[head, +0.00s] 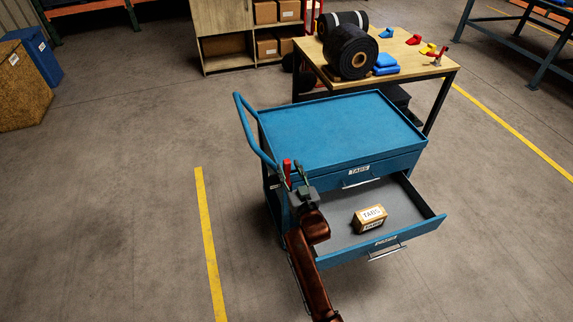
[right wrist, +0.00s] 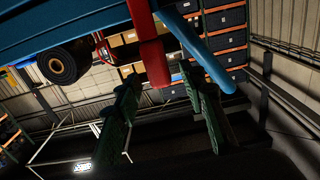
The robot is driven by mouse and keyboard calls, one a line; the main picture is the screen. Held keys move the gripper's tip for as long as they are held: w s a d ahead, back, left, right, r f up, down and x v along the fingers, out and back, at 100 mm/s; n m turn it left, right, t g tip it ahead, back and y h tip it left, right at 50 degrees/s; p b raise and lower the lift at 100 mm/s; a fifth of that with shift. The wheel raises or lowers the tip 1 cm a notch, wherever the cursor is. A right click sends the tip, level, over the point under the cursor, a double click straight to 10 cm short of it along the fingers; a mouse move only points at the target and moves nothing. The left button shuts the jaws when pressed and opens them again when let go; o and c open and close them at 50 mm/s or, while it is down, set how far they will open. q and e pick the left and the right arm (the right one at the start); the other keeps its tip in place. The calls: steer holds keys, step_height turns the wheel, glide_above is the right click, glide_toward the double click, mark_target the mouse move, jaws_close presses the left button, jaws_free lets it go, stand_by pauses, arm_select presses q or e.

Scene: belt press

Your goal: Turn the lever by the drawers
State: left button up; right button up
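The blue drawer cart (head: 340,128) stands in the middle of the head view, with its lower drawer (head: 405,208) pulled open. The red lever (head: 287,167) is at the cart's left front corner. My right gripper (head: 293,170) is at the lever, its arm reaching up from the bottom. In the right wrist view its green fingers (right wrist: 160,107) are spread apart, and the red lever (right wrist: 152,50) hangs in line with the gap between them. I cannot tell whether they touch it. My left gripper is not in view.
The cart's blue push handle (head: 252,132) is close to the lever and also shows in the right wrist view (right wrist: 205,52). A workbench (head: 411,62) with black rolls stands behind.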

mark_target(288, 166)
steer(key=shift+b+x, duration=0.4)
steer(key=shift+x, duration=1.1)
steer(key=shift+c, duration=0.6)
jaws_close()
